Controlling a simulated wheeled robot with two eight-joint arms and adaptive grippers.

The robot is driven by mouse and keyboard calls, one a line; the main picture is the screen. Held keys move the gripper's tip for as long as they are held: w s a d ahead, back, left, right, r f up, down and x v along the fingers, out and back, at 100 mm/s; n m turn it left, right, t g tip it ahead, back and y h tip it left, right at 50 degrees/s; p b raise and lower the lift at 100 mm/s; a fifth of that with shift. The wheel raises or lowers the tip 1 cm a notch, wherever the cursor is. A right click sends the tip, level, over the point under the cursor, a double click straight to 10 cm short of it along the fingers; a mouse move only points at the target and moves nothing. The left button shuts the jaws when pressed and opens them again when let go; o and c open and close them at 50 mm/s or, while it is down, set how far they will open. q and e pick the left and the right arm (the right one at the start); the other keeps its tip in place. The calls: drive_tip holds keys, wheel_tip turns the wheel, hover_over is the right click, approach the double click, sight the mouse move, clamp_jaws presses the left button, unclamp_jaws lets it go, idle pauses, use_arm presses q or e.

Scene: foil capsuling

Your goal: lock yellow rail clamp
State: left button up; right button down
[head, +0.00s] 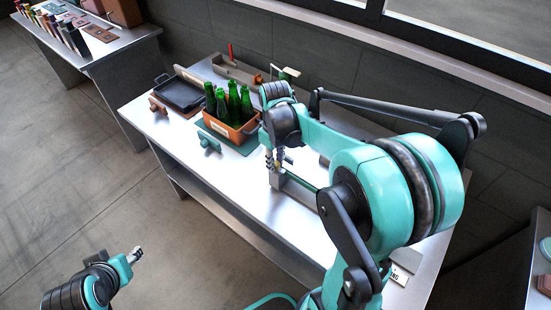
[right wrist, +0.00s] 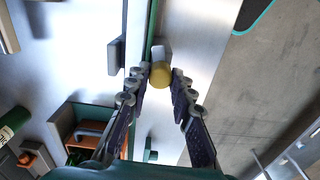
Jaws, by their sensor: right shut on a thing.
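The yellow clamp knob (right wrist: 160,74) shows in the right wrist view between the fingertips of my right gripper (right wrist: 157,76), beside a pale block on the rail (right wrist: 151,40). My right gripper is shut on it. In the head view my right gripper (head: 275,166) points down at the near end of the rail (head: 297,191), with a small yellow spot (head: 287,160) next to it. My right arm hides part of the rail. My left gripper (head: 136,255) is over the floor at the lower left, away from the table; its jaws are too small to read.
An orange crate (head: 246,132) with several green bottles (head: 233,103) stands on the table (head: 185,148) left of my right arm. A black tray (head: 181,93) lies farther left. The table's front strip is clear. A side table (head: 103,50) with small items stands at upper left.

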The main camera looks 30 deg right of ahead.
drive_tip(key=n+p, duration=0.1)
drive_tip(key=n, duration=0.2)
drive_tip(key=shift+n, duration=0.4)
drive_tip(key=n, duration=0.3)
drive_tip(key=shift+n+p, duration=0.3)
drive_tip(key=shift+p, duration=0.05)
drive_tip(key=n, duration=0.3)
drive_tip(key=shift+n+p, duration=0.3)
drive_tip(key=shift+s+a+n, duration=0.1)
drive_tip(key=shift+n, duration=1.8)
drive_tip(key=c, duration=1.3)
unclamp_jaws()
drive_tip(key=shift+r, duration=0.1)
